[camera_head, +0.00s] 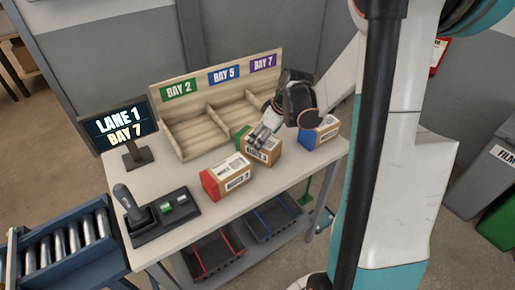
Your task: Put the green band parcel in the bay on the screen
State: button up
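The green band parcel (266,157), a brown box with a green end and a white label, stands on the table in front of the bay rack. My gripper (259,140) is at this parcel, with its pale fingers over the top and front. The frame does not show whether they grip it. The screen (122,126) reads "LANE 1 BAY 7". The bay under the purple BAY 7 sign (263,62) is at the right end of the wooden rack, and my arm partly hides it.
A red band parcel (227,178) stands to the left and a blue band parcel (319,132) to the right. BAY 2 (178,90) and BAY 5 (224,74) look empty. A control box (164,216) with a lever is front left. Dark trays (213,255) are below.

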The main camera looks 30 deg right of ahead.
jog(key=b+x, duration=0.1)
jog(key=x, duration=0.2)
jog(key=w+b+x, duration=0.1)
jog(key=b+x, duration=0.1)
jog(key=x, duration=0.2)
jog(key=shift+a, duration=0.2)
jog(key=shift+r, duration=0.15)
jog(key=c, duration=1.5)
notch_tip(320, 180, up, 20)
jog(key=p, duration=0.7)
